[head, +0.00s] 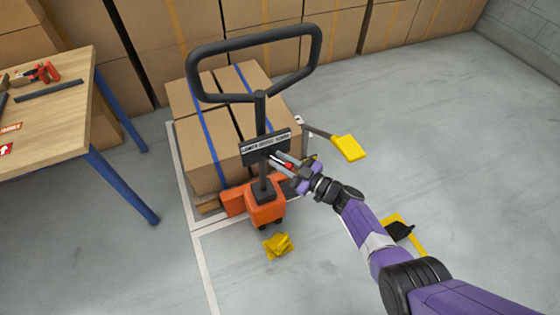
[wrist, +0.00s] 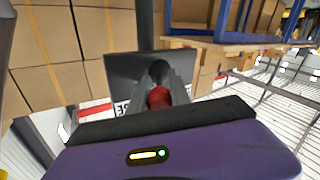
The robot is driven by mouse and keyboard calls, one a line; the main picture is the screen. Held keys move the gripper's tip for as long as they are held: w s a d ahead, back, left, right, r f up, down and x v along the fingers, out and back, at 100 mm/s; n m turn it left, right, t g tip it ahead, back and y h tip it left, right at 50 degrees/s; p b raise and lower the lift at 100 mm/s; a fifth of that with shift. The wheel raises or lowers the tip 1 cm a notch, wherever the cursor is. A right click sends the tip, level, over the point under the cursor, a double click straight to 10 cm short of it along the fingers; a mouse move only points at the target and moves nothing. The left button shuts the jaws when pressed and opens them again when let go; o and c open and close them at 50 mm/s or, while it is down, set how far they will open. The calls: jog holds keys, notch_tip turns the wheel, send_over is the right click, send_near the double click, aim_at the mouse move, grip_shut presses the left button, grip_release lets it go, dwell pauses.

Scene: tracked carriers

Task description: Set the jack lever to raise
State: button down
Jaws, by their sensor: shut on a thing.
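The orange pallet jack (head: 265,203) stands in the middle of the head view, with a black loop handle on a black column. A black plate (head: 265,146) with white lettering is fixed on the column; it also shows in the wrist view (wrist: 122,72). The jack lever has a red knob (head: 289,165), which appears between my fingers in the wrist view (wrist: 158,97). My gripper (head: 285,163) is shut on the red knob just below the plate. The lever's stem is mostly hidden by my fingers, and I cannot tell its exact setting.
Strapped cartons (head: 210,150) sit on a pallet behind the jack. A wooden table (head: 60,115) with blue legs stands at left. A yellow pedal-like piece (head: 348,148) juts out right of the column. A yellow object (head: 278,245) lies on the floor in front. Floor at right is mostly clear.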

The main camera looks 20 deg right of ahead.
aim_at(292, 169)
jog(key=c, duration=1.2)
grip_release()
jog(key=p+v, duration=0.2)
jog(key=v, duration=0.5)
jog(key=shift+s+d, duration=0.15)
jog(key=shift+s, duration=0.15)
